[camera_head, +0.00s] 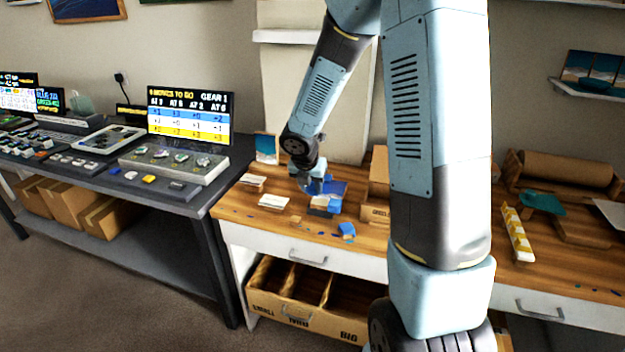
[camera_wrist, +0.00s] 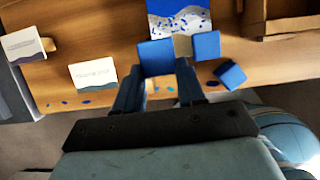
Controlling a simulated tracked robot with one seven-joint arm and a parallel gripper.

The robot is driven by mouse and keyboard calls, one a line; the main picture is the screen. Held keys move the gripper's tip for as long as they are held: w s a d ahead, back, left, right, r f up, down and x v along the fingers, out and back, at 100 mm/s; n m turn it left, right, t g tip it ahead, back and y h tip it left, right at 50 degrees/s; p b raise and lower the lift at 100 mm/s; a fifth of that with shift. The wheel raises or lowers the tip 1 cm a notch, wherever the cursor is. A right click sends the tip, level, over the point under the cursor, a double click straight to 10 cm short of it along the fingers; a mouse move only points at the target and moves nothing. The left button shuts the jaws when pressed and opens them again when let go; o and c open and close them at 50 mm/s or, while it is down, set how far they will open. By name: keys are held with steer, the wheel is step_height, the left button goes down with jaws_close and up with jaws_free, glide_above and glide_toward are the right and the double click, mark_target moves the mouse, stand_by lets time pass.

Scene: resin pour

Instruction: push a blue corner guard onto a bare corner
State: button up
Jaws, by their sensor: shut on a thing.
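My gripper (camera_head: 312,186), also seen in the wrist view (camera_wrist: 159,70), is low over the wooden bench with its fingers shut on a blue corner guard (camera_wrist: 156,56). A second blue guard (camera_wrist: 206,45) is just to its right, with a small tan piece (camera_wrist: 182,46) showing between the two. A third blue guard (camera_wrist: 231,74) lies loose and tilted on the bench near the front edge; the head view shows it too (camera_head: 347,230). Behind them is a blue-and-white resin panel (camera_wrist: 180,17). Whether the held guard touches a corner cannot be told.
White cards (camera_wrist: 94,74) lie left of the gripper. Cardboard boxes (camera_head: 379,172) stand to the right. Blue flecks dot the bench (camera_head: 240,214). Below is a divided crate (camera_head: 283,309). At far right are a teal cloth (camera_head: 543,202) and a yellow-and-white striped bar (camera_head: 517,236).

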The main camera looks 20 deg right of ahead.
mark_target(314, 204)
steer(key=shift+f, duration=1.7)
steer(key=shift+f, duration=0.75)
steer(key=shift+d+f, duration=0.15)
steer(key=shift+d, duration=0.05)
stand_by(0.9)
steer(key=o, duration=1.2)
steer(key=shift+c, duration=0.2)
step_height(314, 204, up, 8)
jaws_close()
stand_by(0.7)
